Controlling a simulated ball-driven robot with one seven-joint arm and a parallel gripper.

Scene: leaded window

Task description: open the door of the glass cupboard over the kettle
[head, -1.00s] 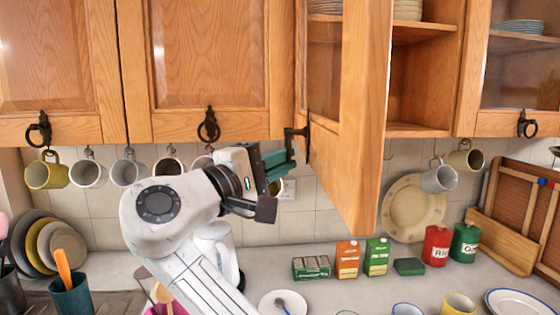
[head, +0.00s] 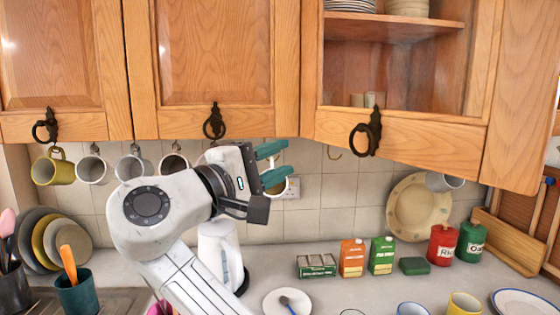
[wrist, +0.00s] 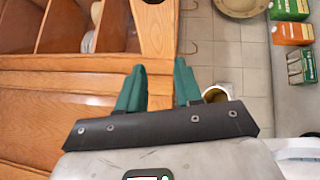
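The glass cupboard's door (head: 400,145) stands partly open. It is hinged at its left, with its right edge swung out toward me, and shelves show through the glass. Its dark ring handle (head: 366,133) hangs on the bottom rail. My gripper (head: 274,164) is open and empty, with green fingers apart, left of the handle, lower than it and not touching it. In the wrist view nothing lies between the fingers (wrist: 160,85); a dark piece of the handle (wrist: 152,2) shows at the top edge. The white kettle (head: 228,255) stands on the counter, partly behind my arm.
Closed wooden cupboards (head: 205,60) are to the left, with mugs (head: 92,168) on hooks below. Boxes and tins (head: 352,257), a cream plate (head: 418,207) and a saucer (head: 287,303) are on the counter. The space between gripper and door is clear.

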